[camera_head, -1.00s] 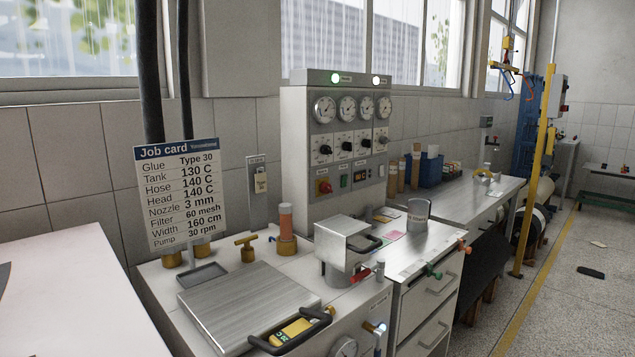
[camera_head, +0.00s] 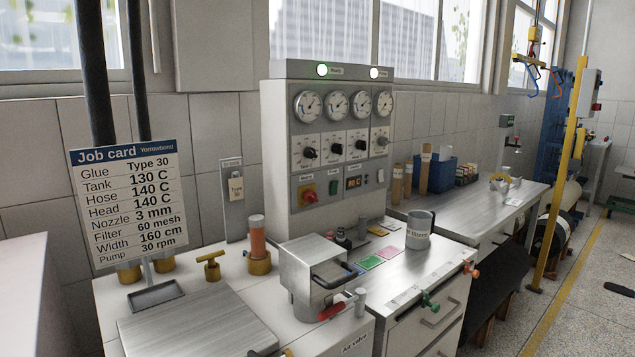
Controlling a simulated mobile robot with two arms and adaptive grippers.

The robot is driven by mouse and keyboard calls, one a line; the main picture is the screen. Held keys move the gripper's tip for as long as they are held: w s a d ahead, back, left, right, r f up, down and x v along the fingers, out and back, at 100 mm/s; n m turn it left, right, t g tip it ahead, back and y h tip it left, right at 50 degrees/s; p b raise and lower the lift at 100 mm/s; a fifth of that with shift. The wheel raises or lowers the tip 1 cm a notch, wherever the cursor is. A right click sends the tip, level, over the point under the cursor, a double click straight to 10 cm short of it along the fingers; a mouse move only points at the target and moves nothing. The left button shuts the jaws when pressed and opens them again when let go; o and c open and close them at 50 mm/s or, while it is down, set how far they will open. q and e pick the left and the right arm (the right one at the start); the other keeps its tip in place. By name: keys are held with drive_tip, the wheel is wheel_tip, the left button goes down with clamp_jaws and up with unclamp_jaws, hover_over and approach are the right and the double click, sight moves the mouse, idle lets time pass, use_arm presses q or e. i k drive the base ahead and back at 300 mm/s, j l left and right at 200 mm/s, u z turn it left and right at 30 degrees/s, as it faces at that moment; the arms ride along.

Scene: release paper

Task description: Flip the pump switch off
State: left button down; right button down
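A grey control cabinet (camera_head: 272,160) stands against the tiled wall at the middle of the head view. Its face carries several round gauges, a row of black knobs and a lower row of controls. In that lower row are a red knob on a yellow plate (camera_head: 309,195), a small green switch (camera_head: 333,187), a lit display (camera_head: 354,183) and a small light-coloured switch (camera_head: 380,176). The label above the green switch seems to read "Pump", but it is small. The switch's exact position cannot be told. Neither gripper is in view.
A job card (camera_head: 127,203) stands on the front-left bench. A metal box with a black handle (camera_head: 306,275), a brass-based cylinder (camera_head: 257,240) and a grey mug (camera_head: 419,230) stand before the cabinet. A yellow post (camera_head: 560,170) rises at the right, beside open floor.

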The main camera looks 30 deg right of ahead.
sight(335, 185)
drive_tip(key=i+l, duration=0.1)
drive_tip(key=l, duration=0.45)
drive_tip(key=i+l+u, duration=0.1)
drive_tip(key=l, duration=0.4)
drive_tip(key=i+l, duration=0.1)
drive_tip(key=l, duration=0.45)
